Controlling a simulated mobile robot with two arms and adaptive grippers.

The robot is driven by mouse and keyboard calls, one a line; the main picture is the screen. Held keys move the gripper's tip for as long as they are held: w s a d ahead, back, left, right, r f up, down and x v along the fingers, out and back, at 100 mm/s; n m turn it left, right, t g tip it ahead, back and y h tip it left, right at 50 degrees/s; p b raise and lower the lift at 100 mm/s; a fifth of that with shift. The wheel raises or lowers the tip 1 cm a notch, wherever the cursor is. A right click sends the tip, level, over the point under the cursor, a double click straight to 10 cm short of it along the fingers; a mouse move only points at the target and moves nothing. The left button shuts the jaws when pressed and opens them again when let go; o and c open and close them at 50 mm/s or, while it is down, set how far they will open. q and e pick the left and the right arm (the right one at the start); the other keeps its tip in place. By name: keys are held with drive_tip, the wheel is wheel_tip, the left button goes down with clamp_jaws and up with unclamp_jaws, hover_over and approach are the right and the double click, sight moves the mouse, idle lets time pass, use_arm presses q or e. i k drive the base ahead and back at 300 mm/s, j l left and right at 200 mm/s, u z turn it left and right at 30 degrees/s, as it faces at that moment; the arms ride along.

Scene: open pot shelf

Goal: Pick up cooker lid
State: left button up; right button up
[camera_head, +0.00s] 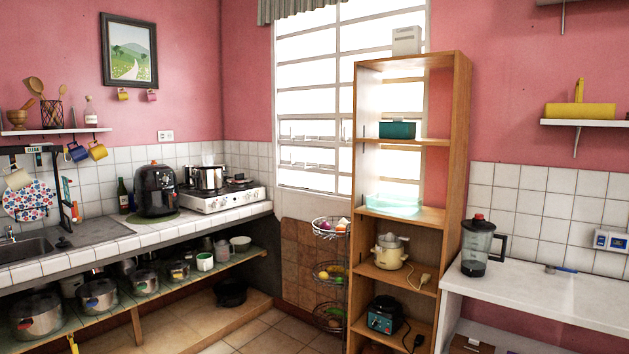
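Neither of my grippers shows in the head view. I cannot tell for certain which thing is the cooker lid. Several metal pots stand on the low shelf under the left counter, including a large pot (38,318) at the front left and a smaller pot (97,299) beside it. Their tops are in shadow, so their lids are hard to make out. A steel pot (207,179) sits on the white stove (222,203). A cream appliance (390,254) stands on a middle level of the wooden rack (461,150).
A black air fryer (157,190) and a green bottle (123,196) stand on the tiled left counter (95,246). A wire basket stand (330,272) is left of the rack. A blender (477,247) stands on the white right counter (560,294). Some tiled floor (262,335) is clear.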

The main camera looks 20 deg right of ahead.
sight(240, 178)
drive_tip(key=z, duration=0.15)
drive_tip(key=i, duration=0.15)
drive_tip(key=i+z, duration=0.2)
drive_tip(key=i, duration=2.15)
